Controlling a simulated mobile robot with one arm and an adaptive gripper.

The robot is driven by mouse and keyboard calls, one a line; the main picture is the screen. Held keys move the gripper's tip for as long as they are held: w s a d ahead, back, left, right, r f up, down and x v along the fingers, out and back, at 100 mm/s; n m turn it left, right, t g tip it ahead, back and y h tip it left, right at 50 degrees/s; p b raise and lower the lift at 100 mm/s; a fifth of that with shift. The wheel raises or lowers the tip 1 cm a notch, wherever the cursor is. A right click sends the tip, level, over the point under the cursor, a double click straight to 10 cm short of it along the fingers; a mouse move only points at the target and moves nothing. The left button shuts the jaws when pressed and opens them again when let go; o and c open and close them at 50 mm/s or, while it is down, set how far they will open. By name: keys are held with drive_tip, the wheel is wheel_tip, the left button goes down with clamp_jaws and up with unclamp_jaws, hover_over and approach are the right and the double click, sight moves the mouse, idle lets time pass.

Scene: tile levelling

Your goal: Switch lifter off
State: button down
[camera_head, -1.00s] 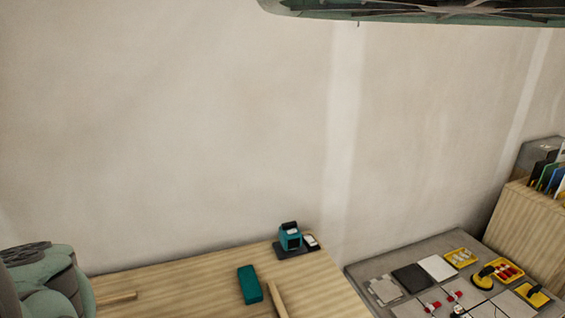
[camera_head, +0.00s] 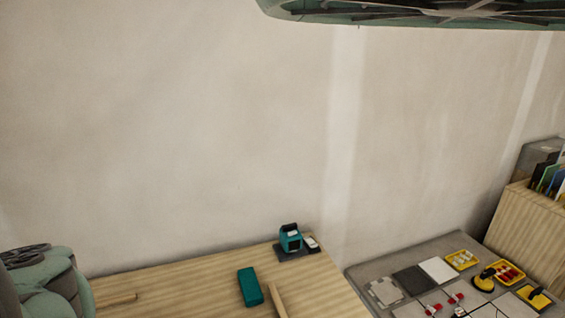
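Two yellow-and-black tools lie on the grey table at the lower right. One is a rounded tool (camera_head: 485,279) beside a yellow tray, and the other is a flatter yellow piece with a dark grip (camera_head: 537,295) near the right edge. The rounded one looks like the suction lifter, but both are small, and I cannot make out a switch or whether it is on. My gripper is not in view. Only green parts of my own body show at the top and lower left.
The grey table (camera_head: 358,272) also bears grey, dark and white tiles, red-and-white pieces and yellow trays (camera_head: 462,260). A wooden table (camera_head: 200,286) at left holds a teal device (camera_head: 290,238), a teal box (camera_head: 250,287) and wood strips. A wooden cabinet (camera_head: 525,225) stands at right.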

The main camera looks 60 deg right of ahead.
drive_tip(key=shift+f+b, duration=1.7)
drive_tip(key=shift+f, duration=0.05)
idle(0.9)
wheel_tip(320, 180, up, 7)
drive_tip(key=p, duration=0.6)
idle(0.4)
